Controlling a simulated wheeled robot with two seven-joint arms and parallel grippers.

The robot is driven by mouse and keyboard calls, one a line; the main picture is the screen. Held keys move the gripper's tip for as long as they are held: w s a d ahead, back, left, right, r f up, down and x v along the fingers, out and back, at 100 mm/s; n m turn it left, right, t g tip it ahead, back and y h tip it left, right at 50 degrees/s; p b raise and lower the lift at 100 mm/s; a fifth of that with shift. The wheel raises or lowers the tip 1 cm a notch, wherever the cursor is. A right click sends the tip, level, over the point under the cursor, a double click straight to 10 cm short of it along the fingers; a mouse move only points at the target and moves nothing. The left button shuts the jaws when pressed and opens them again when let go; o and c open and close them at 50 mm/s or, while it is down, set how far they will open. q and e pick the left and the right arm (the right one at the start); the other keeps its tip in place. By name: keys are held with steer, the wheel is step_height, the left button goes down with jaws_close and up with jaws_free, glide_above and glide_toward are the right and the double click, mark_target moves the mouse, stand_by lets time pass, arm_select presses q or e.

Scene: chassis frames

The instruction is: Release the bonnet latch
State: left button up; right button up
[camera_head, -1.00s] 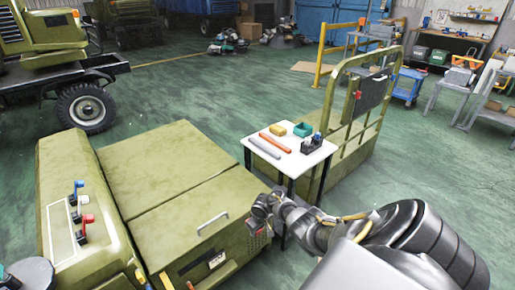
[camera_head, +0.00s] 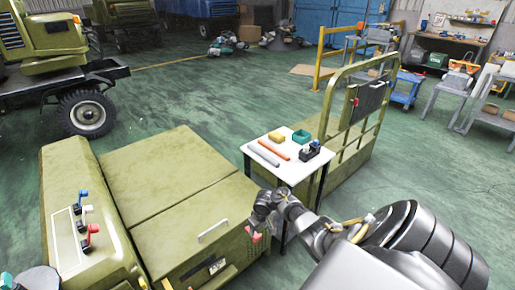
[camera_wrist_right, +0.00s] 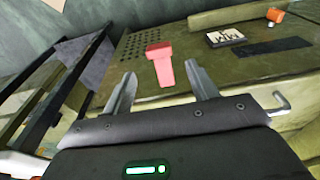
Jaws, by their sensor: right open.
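The bonnet latch is a pink-red paddle (camera_wrist_right: 159,63) on the green front panel in the right wrist view. It also shows as a small red spot (camera_head: 256,236) at the corner of the green bonnet (camera_head: 185,220) in the head view. My right gripper (camera_wrist_right: 159,88) is open. In the wrist view the latch stem lies between its two fingers, with visible gaps on both sides. In the head view the right gripper (camera_head: 262,214) is just above the latch, beside the bonnet's front corner. My left gripper is not in view.
A small white table (camera_head: 290,170) with tools is close behind my right arm. Red and blue levers (camera_head: 86,217) stand on the left panel. A green rail frame (camera_head: 335,120) is beyond the table.

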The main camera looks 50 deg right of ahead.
steer(key=shift+s+r+p, duration=0.15)
steer(key=shift+r+p, duration=0.1)
steer(key=shift+r, duration=0.55)
steer(key=shift+s+r+p, duration=0.1)
steer(key=shift+r+p, duration=0.1)
steer(key=shift+r, duration=0.55)
steer(key=shift+a+f, duration=0.1)
steer(key=s+a+f+y, duration=0.1)
steer(key=s+a+f, duration=0.7)
steer(key=s+f, duration=0.3)
steer(key=s+a+f+n, duration=0.1)
steer(key=s+a+f, duration=0.3)
steer(key=s, duration=0.6)
steer(key=s+a+f+n, duration=0.1)
steer(key=s+a+f, duration=0.4)
steer(key=s, duration=0.6)
steer(key=s+a+f+n, duration=0.1)
steer(key=s+a+f, duration=0.4)
steer(key=s, duration=0.6)
step_height(320, 180, down, 2)
steer(key=shift+s+f+n+g+h, duration=0.1)
steer(key=shift+s+n+g+h, duration=0.2)
steer(key=shift+g+h, duration=0.1)
steer(key=shift+a, duration=0.1)
